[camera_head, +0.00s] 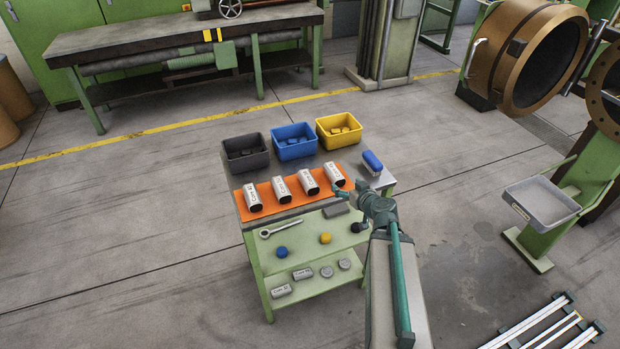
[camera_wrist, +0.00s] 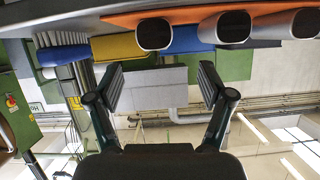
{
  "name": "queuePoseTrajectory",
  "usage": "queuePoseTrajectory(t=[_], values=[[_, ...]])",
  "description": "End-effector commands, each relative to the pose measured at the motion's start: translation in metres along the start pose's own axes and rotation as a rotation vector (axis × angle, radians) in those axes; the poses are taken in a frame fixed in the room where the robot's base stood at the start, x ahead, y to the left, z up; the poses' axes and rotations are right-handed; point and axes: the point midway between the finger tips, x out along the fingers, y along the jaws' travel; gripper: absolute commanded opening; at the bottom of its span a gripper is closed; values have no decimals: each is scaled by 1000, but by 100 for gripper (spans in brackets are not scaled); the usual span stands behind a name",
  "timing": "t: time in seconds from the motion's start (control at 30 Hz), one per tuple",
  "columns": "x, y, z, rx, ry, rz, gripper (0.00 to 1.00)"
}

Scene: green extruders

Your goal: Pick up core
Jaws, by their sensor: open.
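Several pale cores with dark open ends lie in a row on an orange mat (camera_head: 267,207) on top of the green cart. They are the left core (camera_head: 253,197), two middle cores (camera_head: 281,190) (camera_head: 307,182) and the right core (camera_head: 333,175). My gripper (camera_head: 346,189) is at the mat's right end, close to the right core. In the wrist view, which is upside down, the gripper (camera_wrist: 162,86) has its fingers wide apart with nothing between them. Three core ends show there beyond the fingers, the nearest being the right core (camera_wrist: 154,34).
Dark grey (camera_head: 245,164), blue (camera_head: 294,151) and yellow (camera_head: 338,141) bins holding small parts stand behind the mat. A blue brush (camera_head: 372,161) lies at the back right. A grey tray (camera_head: 541,212) is farther right.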

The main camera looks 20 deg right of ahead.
Motion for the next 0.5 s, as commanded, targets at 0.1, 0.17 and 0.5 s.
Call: queuePoseTrajectory(t=[0.1, 0.17, 0.5], values=[[1, 2, 1, -56, 1, 10, 80], [2, 2, 2, -67, 1, 8, 80], [14, 1, 5, -71, 5, -4, 80]])
